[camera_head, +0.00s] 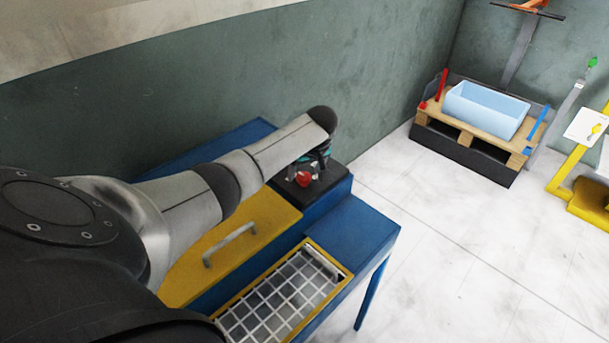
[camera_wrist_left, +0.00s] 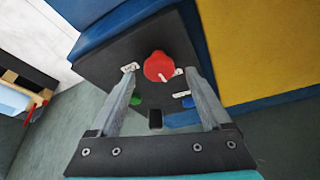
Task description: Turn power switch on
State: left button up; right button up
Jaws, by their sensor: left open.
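The power switch is a red round knob (camera_wrist_left: 158,67) with a white mark, on a black control panel (camera_wrist_left: 112,58). In the head view the red knob (camera_head: 304,179) shows just below the end of my left arm. My left gripper (camera_wrist_left: 157,80) is open, its two fingers on either side of the knob in the wrist view. I cannot tell whether the fingers touch it. A green button (camera_wrist_left: 135,99), a blue button (camera_wrist_left: 188,102) and a black part (camera_wrist_left: 155,119) sit on the panel near the fingers. My right gripper is not in view.
The panel sits on a blue machine (camera_head: 352,228) with a yellow lid (camera_head: 215,262) with a handle and a white grid (camera_head: 275,305). A green wall (camera_head: 200,95) stands close behind. A pallet (camera_head: 470,130) with a light blue bin (camera_head: 487,110) stands far right; floor between is clear.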

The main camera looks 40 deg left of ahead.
pick_arm(q)
jog(key=shift+x, duration=0.85)
jog(key=shift+c, duration=0.2)
grip_shut()
